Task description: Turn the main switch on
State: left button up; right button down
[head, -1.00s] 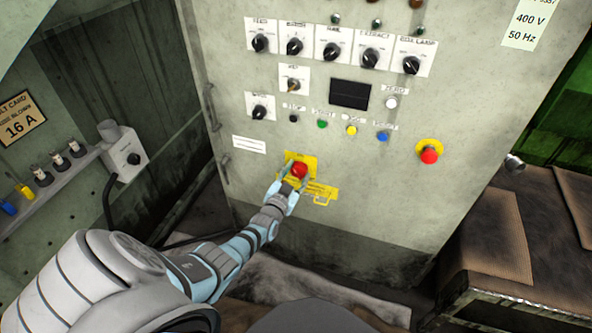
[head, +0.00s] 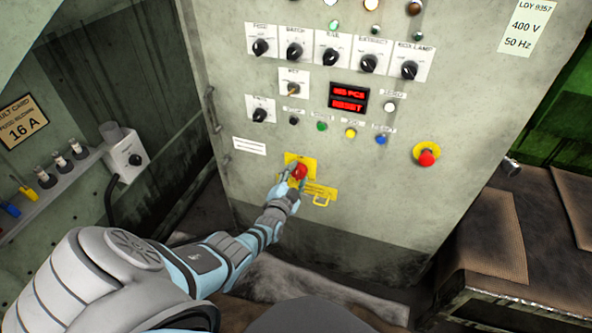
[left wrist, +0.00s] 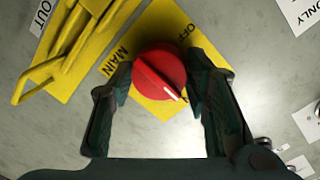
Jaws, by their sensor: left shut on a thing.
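The main switch is a red round knob (head: 300,171) on a yellow plate (head: 291,158), low on the grey cabinet front. In the left wrist view the red knob (left wrist: 158,74) shows a white mark on its lower right edge, and its yellow plate (left wrist: 157,108) reads MAIN and OFF. My left gripper (head: 293,181) is at the knob, its fingers (left wrist: 158,80) on either side of it and shut on it. The display (head: 348,98) above is lit with red text. My right gripper is not in view.
A yellow hasp (head: 322,198) sits just right of and below the switch. A red emergency button (head: 426,158) on yellow is further right. Selector knobs and coloured push buttons (head: 351,133) fill the panel above. A bench (head: 485,240) stands at the right.

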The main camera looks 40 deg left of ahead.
pick_arm(q)
jog(key=o, duration=1.2)
jog(key=shift+c, duration=0.2)
jog(key=shift+s, duration=0.1)
jog(key=shift+s, duration=0.3)
jog(key=v, duration=1.1)
jog(key=shift+d, duration=0.2)
jog(key=shift+s, duration=0.1)
